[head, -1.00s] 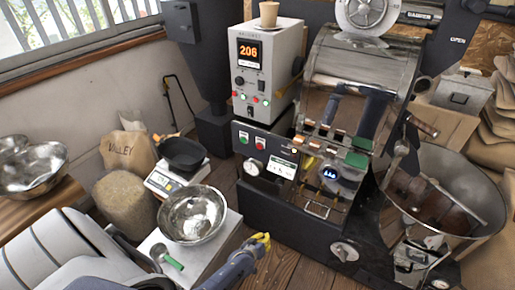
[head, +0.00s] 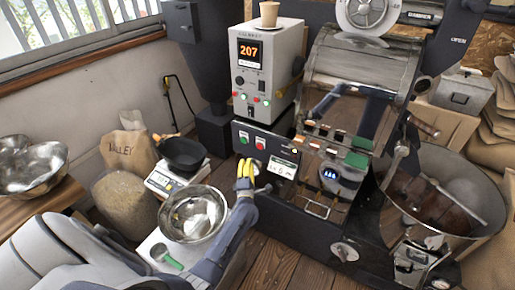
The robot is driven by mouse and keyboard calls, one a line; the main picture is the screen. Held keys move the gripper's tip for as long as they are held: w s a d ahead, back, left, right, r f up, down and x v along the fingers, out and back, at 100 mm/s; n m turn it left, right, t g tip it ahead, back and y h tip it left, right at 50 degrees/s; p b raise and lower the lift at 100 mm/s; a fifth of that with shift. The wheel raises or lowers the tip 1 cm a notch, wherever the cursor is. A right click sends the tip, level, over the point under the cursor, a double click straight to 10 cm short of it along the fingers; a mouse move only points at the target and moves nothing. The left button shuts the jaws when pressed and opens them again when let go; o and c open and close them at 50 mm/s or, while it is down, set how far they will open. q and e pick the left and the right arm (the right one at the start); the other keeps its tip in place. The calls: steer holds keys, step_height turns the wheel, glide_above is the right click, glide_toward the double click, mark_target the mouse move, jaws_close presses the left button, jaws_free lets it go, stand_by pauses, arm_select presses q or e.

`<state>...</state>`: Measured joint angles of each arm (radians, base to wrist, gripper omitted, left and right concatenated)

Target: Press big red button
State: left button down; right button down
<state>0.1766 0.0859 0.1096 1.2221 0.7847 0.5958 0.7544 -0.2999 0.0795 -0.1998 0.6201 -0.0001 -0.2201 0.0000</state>
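A red button (head: 260,143) sits on the black front panel of the roaster, just right of a green button (head: 243,137). Small red and green lights or buttons also show on the grey control box above. My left gripper (head: 246,165), with yellow fingertips, points up toward the panel. In the picture it is just below the two buttons and appears apart from them. Its fingers look close together, but I cannot tell whether they are fully shut. Nothing shows in its grasp. My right gripper is not in view.
The grey control box (head: 279,62) reads 207 and has a cup (head: 269,14) on top. A steel bowl (head: 193,214), a black pan (head: 183,153) and a scoop (head: 167,257) are to the left.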

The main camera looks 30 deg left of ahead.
mark_target(260, 146)
arm_select(q)
steer(key=shift+s+a+r+n+g+y, duration=0.15)
steer(key=shift+s+a+r+n+y, duration=0.15)
steer(key=shift+n, duration=0.5)
steer(key=shift+s+a+r+n+g+y, duration=0.15)
steer(key=shift+a+n+y, duration=0.25)
steer(key=shift+n, duration=0.4)
steer(key=shift+s+a+r+n+g+y, duration=0.1)
steer(key=shift+s+a+r+n+y, duration=0.2)
steer(key=shift+n, duration=0.5)
steer(key=shift+w+f, duration=0.1)
steer(key=shift+w, duration=0.15)
steer(key=w, duration=0.8)
steer(key=shift+w, duration=0.25)
steer(key=shift+w, duration=0.2)
steer(key=shift+w, duration=0.25)
steer(key=shift+w+a, duration=0.1)
steer(key=shift+w, duration=0.3)
stand_by(0.5)
steer(key=shift+s, duration=0.85)
